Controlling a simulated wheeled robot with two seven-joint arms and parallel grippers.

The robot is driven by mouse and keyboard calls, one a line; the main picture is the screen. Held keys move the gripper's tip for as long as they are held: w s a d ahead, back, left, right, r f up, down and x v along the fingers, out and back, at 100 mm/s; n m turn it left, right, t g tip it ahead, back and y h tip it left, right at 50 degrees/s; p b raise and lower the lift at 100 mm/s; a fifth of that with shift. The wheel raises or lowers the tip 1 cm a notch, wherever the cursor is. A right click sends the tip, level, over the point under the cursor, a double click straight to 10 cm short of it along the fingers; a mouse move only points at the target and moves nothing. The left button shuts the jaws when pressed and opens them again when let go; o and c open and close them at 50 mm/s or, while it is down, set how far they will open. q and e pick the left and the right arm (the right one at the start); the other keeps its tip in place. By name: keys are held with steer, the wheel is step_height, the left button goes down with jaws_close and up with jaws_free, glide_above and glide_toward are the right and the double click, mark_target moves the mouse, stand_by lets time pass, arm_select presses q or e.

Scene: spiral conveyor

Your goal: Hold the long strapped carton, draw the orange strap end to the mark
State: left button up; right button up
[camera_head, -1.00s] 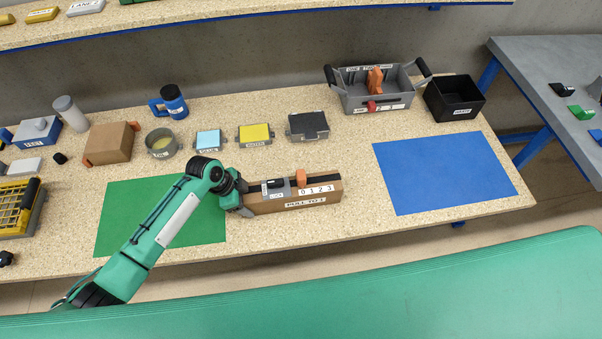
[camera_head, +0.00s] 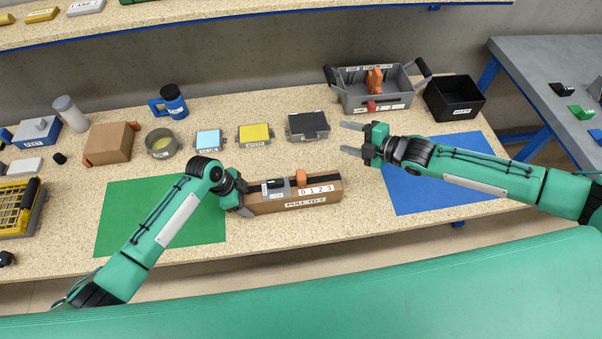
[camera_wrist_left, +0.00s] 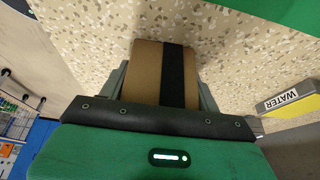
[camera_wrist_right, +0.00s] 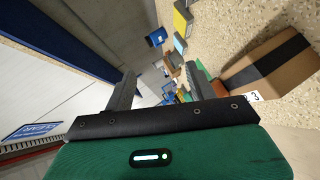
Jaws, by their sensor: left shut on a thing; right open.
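The long brown carton (camera_head: 262,208) lies on the workbench with a black strap along its top. It has a grey buckle (camera_head: 276,188), an orange strap end (camera_head: 301,177), a 0 1 2 3 scale (camera_head: 317,190) and a "PULL TO 3" label (camera_head: 306,201). The orange end stands near the 0. My left gripper (camera_head: 245,202) is shut on the carton's left end; the left wrist view shows the carton (camera_wrist_left: 147,75) between its fingers. My right gripper (camera_head: 346,138) is open and empty, above and right of the carton. The right wrist view shows the carton (camera_wrist_right: 268,73) beside its fingers.
A green mat (camera_head: 120,220) lies left and a blue mat (camera_head: 420,200) right, under my right arm. A grey tray (camera_head: 385,103) and a black bin (camera_head: 455,100) stand behind. Cyan (camera_head: 208,140), yellow (camera_head: 255,134) and dark (camera_head: 308,125) boxes line the back.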

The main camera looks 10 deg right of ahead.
steer(key=w+a+m+g+h, duration=0.2)
steer(key=w+a+m+h, duration=0.1)
steer(key=a, duration=0.3)
steer(key=m+g+h, duration=0.3)
steer(key=g, duration=0.5)
glide_toward(301, 174)
steer(key=x, duration=1)
steer(key=shift+f, duration=0.15)
